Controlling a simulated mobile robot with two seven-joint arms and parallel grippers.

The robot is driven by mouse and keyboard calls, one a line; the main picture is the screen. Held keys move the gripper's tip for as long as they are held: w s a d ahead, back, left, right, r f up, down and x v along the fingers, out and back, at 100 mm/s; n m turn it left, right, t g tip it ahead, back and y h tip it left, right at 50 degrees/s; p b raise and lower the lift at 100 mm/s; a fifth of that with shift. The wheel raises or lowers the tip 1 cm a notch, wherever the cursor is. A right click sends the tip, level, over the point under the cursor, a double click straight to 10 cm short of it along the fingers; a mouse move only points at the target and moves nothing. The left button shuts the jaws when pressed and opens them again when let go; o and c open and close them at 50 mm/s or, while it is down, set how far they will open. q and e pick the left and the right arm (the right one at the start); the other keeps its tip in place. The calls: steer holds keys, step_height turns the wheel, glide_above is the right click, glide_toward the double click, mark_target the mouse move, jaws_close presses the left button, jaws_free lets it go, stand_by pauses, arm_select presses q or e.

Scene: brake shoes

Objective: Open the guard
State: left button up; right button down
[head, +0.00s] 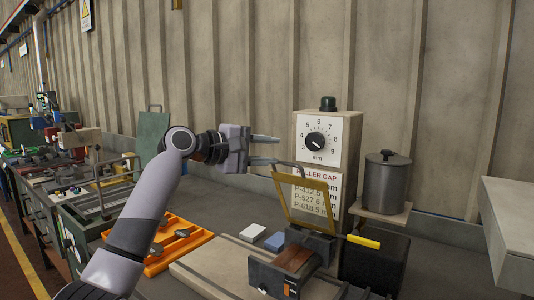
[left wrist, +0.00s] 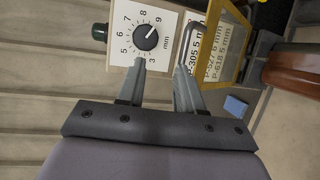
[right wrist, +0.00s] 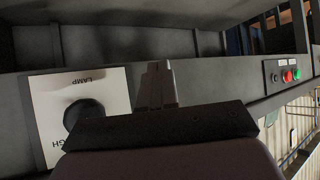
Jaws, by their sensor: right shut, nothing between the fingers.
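The guard (head: 305,205) is a yellow-framed, see-through panel standing tilted up above a small dark machine (head: 285,272). A grey bar handle (head: 289,164) runs along its top. In the left wrist view the guard (left wrist: 231,48) and its handle (left wrist: 187,42) are at the upper right. My left gripper (head: 266,149) is open and empty, just left of the handle. In the left wrist view its fingertips (left wrist: 160,66) are apart, with the handle by the right finger; I cannot tell if they touch. My right gripper (right wrist: 160,80) is shut and empty, away from the guard.
A dial box (head: 318,140) with a roller-gap sheet stands behind the guard. A metal pot (head: 387,183) is to the right, a yellow lever (head: 363,241) in front. An orange tray (head: 183,247) lies left. A lamp knob panel (right wrist: 82,115) is close to my right gripper.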

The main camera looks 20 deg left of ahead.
arm_select(q)
steer(key=s+a+r+p, duration=0.2)
steer(key=s+a+r, duration=0.1)
steer(key=r, duration=0.3)
steer(key=shift+s+a, duration=0.15)
steer(key=shift+a, duration=0.6)
steer(key=shift+f, duration=0.1)
stand_by(0.5)
